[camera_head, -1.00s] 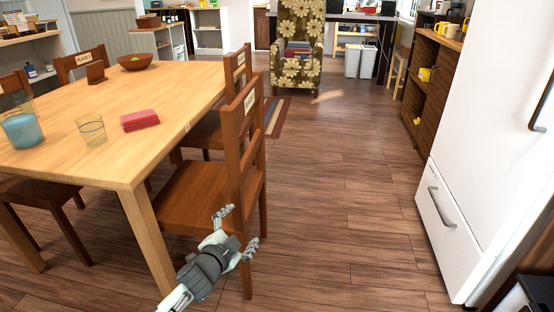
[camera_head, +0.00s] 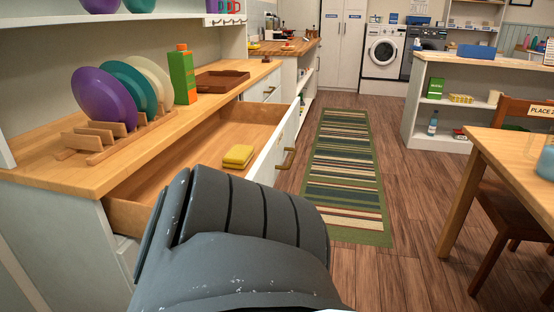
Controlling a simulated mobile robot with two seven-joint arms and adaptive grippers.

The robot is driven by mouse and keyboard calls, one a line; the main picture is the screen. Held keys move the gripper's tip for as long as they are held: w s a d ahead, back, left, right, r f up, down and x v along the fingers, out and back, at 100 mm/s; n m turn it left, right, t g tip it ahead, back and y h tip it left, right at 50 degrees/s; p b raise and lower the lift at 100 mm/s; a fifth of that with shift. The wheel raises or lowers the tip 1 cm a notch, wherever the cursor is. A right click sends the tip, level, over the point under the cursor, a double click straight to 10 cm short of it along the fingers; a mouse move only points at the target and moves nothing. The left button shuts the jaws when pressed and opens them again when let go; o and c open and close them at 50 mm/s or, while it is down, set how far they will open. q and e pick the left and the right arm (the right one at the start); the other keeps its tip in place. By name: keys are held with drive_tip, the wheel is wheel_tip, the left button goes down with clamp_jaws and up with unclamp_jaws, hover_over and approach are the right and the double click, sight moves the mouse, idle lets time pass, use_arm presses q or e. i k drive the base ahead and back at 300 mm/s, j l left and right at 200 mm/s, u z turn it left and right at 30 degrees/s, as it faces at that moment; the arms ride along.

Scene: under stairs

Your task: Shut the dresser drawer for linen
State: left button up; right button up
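The white dresser (camera_head: 60,225) with a wooden top stands at the left. Its drawer (camera_head: 264,166) is pulled well out, with a white front and a brass handle (camera_head: 288,158) facing right. A yellow folded cloth or sponge-like item (camera_head: 238,156) lies inside the drawer. A large dark grey part of my arm fills the lower middle and hides the near part of the drawer. Neither gripper's fingers show in this view.
On the dresser top are a plate rack (camera_head: 115,138) with several plates, a green-orange carton (camera_head: 183,76) and a brown tray (camera_head: 222,80). A striped rug (camera_head: 345,165) lies on the floor to the right. A table (camera_head: 505,160) and chair (camera_head: 500,215) stand at the right.

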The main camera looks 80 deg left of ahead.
sight(272, 129)
drive_tip(key=i+u, duration=0.15)
drive_tip(key=u, duration=3.35)
